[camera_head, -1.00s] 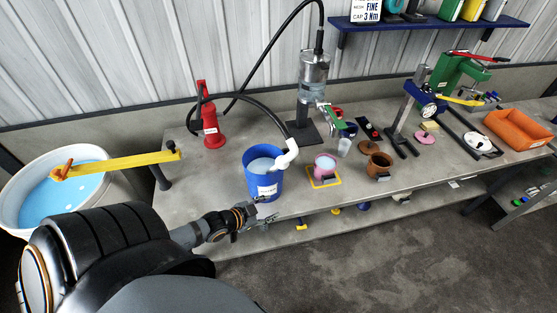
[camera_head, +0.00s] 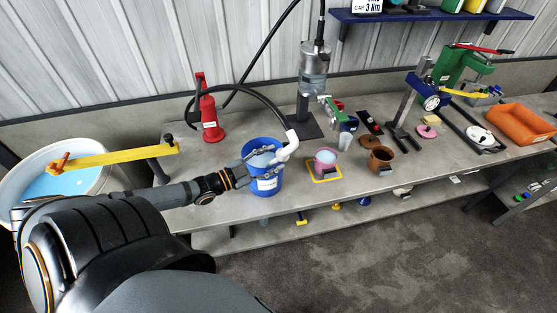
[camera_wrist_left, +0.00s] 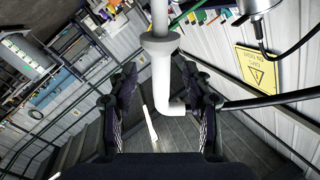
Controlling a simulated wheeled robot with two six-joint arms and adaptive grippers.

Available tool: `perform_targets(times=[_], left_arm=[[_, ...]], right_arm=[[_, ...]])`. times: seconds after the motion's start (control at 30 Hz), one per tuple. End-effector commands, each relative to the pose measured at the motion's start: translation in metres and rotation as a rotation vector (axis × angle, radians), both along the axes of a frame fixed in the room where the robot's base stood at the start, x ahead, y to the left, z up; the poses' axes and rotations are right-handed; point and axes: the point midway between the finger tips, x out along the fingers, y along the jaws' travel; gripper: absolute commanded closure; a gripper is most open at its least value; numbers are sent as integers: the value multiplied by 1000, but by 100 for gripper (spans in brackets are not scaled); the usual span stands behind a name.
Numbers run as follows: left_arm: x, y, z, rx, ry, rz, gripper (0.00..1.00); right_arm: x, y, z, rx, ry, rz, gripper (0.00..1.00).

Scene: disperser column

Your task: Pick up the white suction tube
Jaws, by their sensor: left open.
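The white suction tube (camera_head: 287,149) stands in the blue bucket (camera_head: 268,184), its bent upper end joined to a black hose. In the left wrist view the tube (camera_wrist_left: 162,72) shows with a collar and an elbow, between the two fingers in the picture. My left gripper (camera_head: 270,165) is open at the bucket's rim, its fingers reaching toward the tube. In the left wrist view the gripper (camera_wrist_left: 158,85) shows a gap on both sides of the tube. How deep the tube sits between the fingers is hard to tell. The tube's lower end is hidden in the bucket.
A pink cup (camera_head: 325,161) on a yellow-edged mat and a brown pot (camera_head: 380,160) stand to the right. The disperser column (camera_head: 312,80) and a red extinguisher-like bottle (camera_head: 209,116) stand behind. A yellow arm (camera_head: 120,159) reaches over a white tub (camera_head: 92,190) at left.

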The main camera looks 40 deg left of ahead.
Motion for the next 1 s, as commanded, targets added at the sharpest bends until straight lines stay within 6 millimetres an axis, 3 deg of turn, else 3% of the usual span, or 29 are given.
perform_targets(times=[0.17, 0.4, 0.7, 0.77, 1.0], left_arm=[[6, -3, -2, 1, -1, -1, 50], [43, -17, -6, 1, -3, -2, 50], [50, -20, 0, 1, 2, 0, 50], [50, -20, 0, 1, 2, 0, 56], [50, -20, 0, 1, 2, 0, 88]], right_arm=[[0, 0, -7, 0, 0, 0, 100], [0, 1, -43, 2, -1, -1, 100], [2, 3, -43, 3, -3, -1, 100], [2, 3, -43, 3, -3, 0, 100], [2, 3, -43, 3, -3, -1, 100]])
